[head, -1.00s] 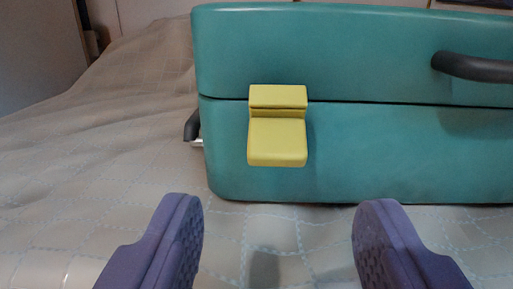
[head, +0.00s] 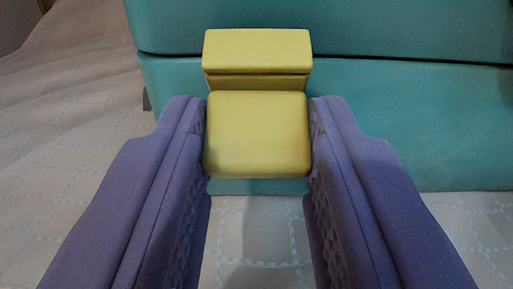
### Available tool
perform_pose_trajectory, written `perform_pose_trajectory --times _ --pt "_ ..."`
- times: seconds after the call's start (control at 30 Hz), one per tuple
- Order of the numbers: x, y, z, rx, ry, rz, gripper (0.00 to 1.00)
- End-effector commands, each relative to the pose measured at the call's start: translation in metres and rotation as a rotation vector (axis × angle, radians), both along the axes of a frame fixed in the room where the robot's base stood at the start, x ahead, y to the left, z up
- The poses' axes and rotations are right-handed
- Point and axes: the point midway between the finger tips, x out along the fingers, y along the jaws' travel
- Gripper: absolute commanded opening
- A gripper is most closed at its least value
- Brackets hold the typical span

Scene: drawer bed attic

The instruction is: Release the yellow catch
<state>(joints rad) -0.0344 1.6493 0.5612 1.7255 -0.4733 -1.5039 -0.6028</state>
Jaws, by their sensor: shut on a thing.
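The yellow catch (head: 257,135) sits on the front of a teal suitcase (head: 400,125), across the seam between its upper and lower halves. The catch has a narrow upper piece (head: 258,49) and a larger lower flap that sticks out toward me. My gripper (head: 258,130) has one purple finger on each side of the lower flap and is shut on it, with the fingertips against its left and right sides. The sides of the flap are hidden by the fingers.
The suitcase lies on a pale quilted bedspread (head: 65,140). The bedspread is clear to the left and in front. The suitcase's front wall stands close ahead of my fingertips.

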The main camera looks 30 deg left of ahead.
Motion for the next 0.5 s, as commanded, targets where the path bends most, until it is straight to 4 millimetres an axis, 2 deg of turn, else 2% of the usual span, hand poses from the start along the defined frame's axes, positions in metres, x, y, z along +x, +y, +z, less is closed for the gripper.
perform_pose_trajectory --times 0.07,0.3,0.5 --pt "-0.001 0.0 -0.003 0.011 -0.018 -0.002 0.03" --pt "-0.004 -0.002 -0.019 0.145 -0.24 -0.002 0.04" --pt "-0.004 -0.002 -0.023 0.202 -0.329 0.0 0.04"
